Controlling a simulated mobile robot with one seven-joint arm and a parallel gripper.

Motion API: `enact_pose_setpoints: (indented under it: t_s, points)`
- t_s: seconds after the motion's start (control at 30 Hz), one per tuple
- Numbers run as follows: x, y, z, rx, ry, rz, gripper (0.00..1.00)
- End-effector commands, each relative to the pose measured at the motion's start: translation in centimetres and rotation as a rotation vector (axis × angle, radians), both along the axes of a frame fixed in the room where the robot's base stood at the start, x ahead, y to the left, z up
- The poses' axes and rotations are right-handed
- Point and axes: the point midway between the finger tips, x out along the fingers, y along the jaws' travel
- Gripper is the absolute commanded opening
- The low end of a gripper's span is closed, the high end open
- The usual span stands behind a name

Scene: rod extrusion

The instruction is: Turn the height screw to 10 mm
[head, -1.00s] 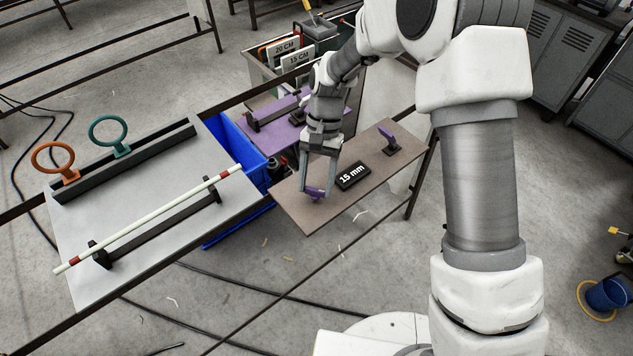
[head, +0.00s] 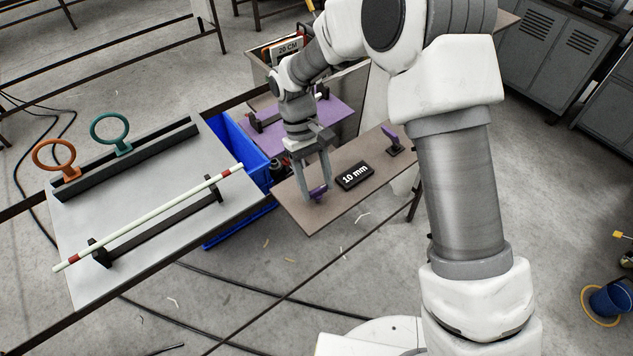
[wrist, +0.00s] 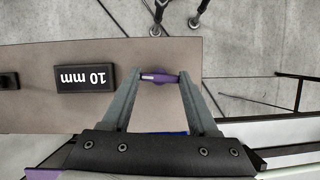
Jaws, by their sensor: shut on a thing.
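My gripper (head: 317,194) is shut on a small purple screw handle (wrist: 160,78) at the front left end of the brown board. The purple handle also shows in the head view (head: 318,192), between the fingertips. In the wrist view the handle lies across the gap between both fingers. A black display (head: 355,175) on the board, right of the gripper, reads "10 mm". It appears upside down in the wrist view (wrist: 84,78). The foot of the screw is hidden by the gripper.
A blue bin (head: 236,150) is left of the board. A grey table (head: 160,165) holds a pale rod (head: 150,218) on a dark rack, with orange (head: 54,158) and teal (head: 109,130) rings behind.

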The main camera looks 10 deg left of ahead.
Motion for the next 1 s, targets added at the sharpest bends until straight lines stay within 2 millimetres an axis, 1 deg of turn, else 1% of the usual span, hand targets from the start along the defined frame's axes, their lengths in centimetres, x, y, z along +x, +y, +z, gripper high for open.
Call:
enact_pose_setpoints:
  t_s: [0.3,0.8,0.83,0.9,1.0]
  points:
    - [0.01,0.11,0.04,0.001,-0.003,0.109,0.04]
    - [-0.02,0.10,0.04,0.001,-0.001,0.128,0.04]
    - [-0.02,0.10,0.04,0.001,-0.001,0.128,0.62]
    - [-0.03,0.09,0.04,0.001,-0.001,0.128,0.74]
    - [-0.04,0.09,0.03,0.001,-0.002,0.127,0.90]
